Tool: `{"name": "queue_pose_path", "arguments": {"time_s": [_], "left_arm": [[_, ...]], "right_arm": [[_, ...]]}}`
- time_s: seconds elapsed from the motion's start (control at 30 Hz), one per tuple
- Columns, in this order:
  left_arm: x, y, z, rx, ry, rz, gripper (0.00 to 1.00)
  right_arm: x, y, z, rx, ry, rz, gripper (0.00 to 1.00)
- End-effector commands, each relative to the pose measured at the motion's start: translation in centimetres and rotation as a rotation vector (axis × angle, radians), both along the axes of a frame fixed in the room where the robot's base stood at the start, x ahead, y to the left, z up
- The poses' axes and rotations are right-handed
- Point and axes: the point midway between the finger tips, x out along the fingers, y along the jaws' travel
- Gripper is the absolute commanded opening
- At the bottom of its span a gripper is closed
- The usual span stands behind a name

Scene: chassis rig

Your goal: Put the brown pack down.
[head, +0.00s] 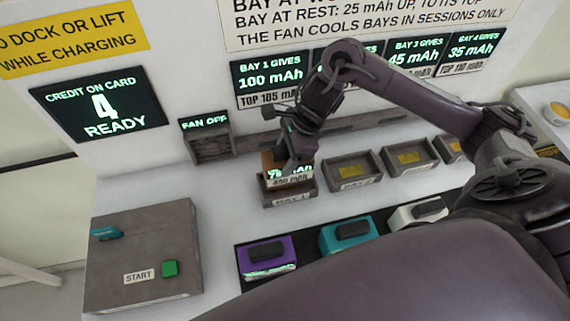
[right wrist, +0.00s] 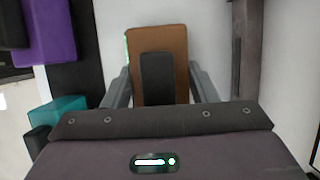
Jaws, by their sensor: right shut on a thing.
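The brown pack (head: 268,164) is at Bay 1 (head: 290,195), the leftmost tray in the row. Its front label, partly blocked by my gripper, shows just over the tray's front wall. I cannot tell whether it rests in the tray or hangs slightly above. My right gripper (head: 291,167) is shut on the pack from above. In the right wrist view the brown pack (right wrist: 179,50) sits between the two grey fingers, with its black handle (right wrist: 157,79) in the middle. My left gripper is not in view.
Two more trays (head: 354,170) (head: 409,156) and a partly hidden one stand to the right. Purple (head: 262,262), teal (head: 335,243) and white (head: 405,218) packs lie in front on a dark strip. A grey START box (head: 143,245) stands at left. A fan box (head: 211,148) reads FAN OFF.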

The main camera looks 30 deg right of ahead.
Motion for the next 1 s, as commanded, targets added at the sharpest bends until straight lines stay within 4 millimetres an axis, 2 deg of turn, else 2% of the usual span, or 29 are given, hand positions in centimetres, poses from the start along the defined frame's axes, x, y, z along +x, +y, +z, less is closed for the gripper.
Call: {"name": "queue_pose_path", "arguments": {"time_s": [0.33,0.77,0.8,0.93,1.0], "left_arm": [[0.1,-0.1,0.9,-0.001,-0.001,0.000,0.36],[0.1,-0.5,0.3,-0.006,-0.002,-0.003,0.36],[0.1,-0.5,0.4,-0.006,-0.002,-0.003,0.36],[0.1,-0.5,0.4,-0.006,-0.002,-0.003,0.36],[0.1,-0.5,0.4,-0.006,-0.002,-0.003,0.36]], "right_arm": [[0.0,0.0,-3.6,0.001,0.000,-0.002,0.13],[0.1,0.0,-4.4,0.001,-0.004,0.000,0.13],[0.0,0.0,-4.4,0.000,-0.001,0.000,0.55],[0.0,0.0,-4.3,0.000,-0.001,0.000,0.72],[0.0,0.0,-4.3,0.000,-0.001,0.000,0.74]]}}
